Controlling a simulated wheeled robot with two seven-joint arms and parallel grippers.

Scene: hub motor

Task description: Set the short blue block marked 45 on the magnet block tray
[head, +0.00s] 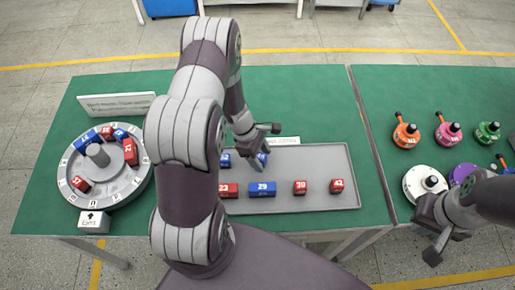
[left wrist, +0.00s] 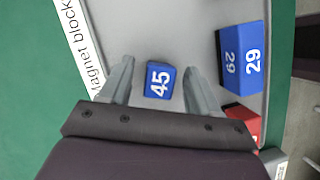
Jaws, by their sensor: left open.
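The short blue block marked 45 (left wrist: 157,80) lies on the grey magnet block tray (left wrist: 190,25), between the two fingers of my left gripper (left wrist: 158,77). The fingers are open, with a gap on each side of the block. In the head view my left gripper (head: 259,163) reaches down over the back of the tray (head: 325,165) and partly hides the block (head: 264,156). My right gripper (head: 432,232) is at the lower right, beside the second table; its finger gap is unclear.
Another blue block (head: 225,160) stands left of my left gripper. Along the tray's front are red block 23 (head: 228,190), blue block 29 (head: 262,189) and red blocks 39 (head: 300,187) and 42 (head: 337,186). A round grey hub (head: 112,188) holding blocks stands left.

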